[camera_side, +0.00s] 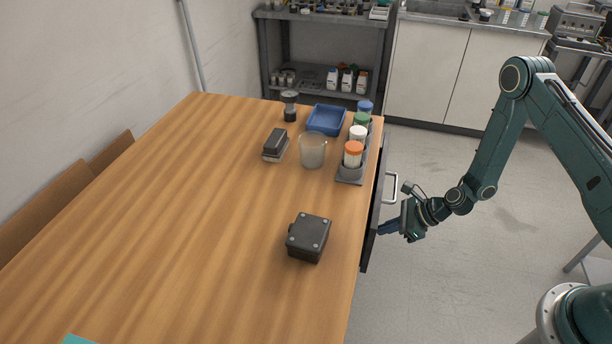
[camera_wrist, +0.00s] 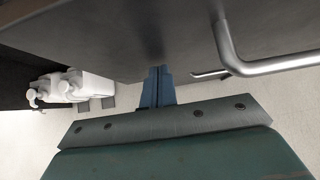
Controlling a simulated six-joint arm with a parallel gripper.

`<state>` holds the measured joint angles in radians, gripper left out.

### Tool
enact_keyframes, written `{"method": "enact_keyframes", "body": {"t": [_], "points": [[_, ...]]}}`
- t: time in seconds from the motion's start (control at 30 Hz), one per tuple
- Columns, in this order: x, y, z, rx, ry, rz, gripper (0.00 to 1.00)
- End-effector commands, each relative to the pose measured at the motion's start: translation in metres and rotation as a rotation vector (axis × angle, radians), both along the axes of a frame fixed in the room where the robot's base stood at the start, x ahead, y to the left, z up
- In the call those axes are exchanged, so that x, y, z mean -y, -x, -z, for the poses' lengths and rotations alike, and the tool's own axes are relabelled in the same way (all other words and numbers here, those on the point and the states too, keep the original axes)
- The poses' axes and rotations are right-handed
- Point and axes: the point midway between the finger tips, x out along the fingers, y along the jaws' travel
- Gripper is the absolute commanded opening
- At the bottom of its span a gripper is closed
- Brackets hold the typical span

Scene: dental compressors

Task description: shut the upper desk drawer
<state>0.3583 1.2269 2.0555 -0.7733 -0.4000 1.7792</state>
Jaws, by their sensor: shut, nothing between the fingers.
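The upper desk drawer shows in the side view as a dark front (camera_side: 371,238) along the desk's right edge, with a pale bar handle (camera_side: 392,188). The front stands slightly out from the tabletop edge; how far the drawer is open is hard to tell. My gripper (camera_side: 382,230) is shut and empty, its blue fingers pointing at the front, nearer than the handle. In the wrist view the closed fingertips (camera_wrist: 157,72) reach the dark front (camera_wrist: 120,35), and I cannot tell whether they touch. The handle (camera_wrist: 226,48) is to their right. A second handle (camera_wrist: 210,75) shows beyond it.
On the wooden desk (camera_side: 200,220) are a dark square box (camera_side: 308,238), a rack with several capped jars (camera_side: 350,176), a clear beaker (camera_side: 312,151), a blue tray (camera_side: 326,120) and a stapler-like object (camera_side: 276,145). The floor (camera_side: 455,265) right of the desk is clear around my gripper.

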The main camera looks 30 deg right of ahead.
Motion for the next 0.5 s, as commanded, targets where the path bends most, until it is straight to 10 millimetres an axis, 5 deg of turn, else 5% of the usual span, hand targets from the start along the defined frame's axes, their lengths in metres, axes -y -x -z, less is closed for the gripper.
{"method": "enact_keyframes", "body": {"t": [0.5], "points": [[-0.031, -0.031, 0.0, 0.002, 0.001, -0.002, 0.0]]}}
